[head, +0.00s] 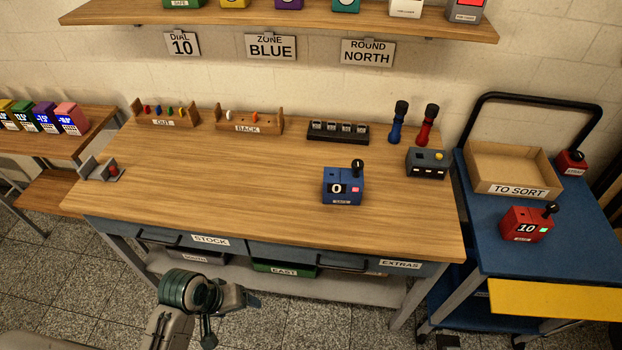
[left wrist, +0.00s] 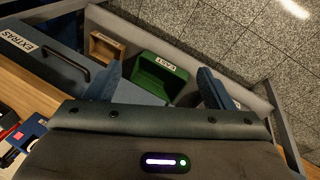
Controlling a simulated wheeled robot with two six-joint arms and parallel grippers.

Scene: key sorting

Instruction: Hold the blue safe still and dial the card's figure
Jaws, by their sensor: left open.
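The blue safe (head: 343,187) stands upright on the wooden workbench, right of centre. Its display reads 0, a small pink-red light shows beside it, and a black dial knob (head: 357,166) sits on top. The wall card (head: 182,44) reads DIAL 10. My left gripper (left wrist: 160,88) is open and empty in the left wrist view, its two blue fingers wide apart. In the head view my left arm is low in front of the bench, apart from the safe. A blue piece, probably the safe, shows at the left wrist view's lower left edge. My right gripper is not in view.
A red safe (head: 526,224) reading 10 stands on the blue cart (head: 485,240), near a TO SORT box (head: 513,168). Racks, a grey box (head: 427,162) and blue and red stands line the bench's back. Drawers marked STOCK and EXTRAS front it. The bench's middle is clear.

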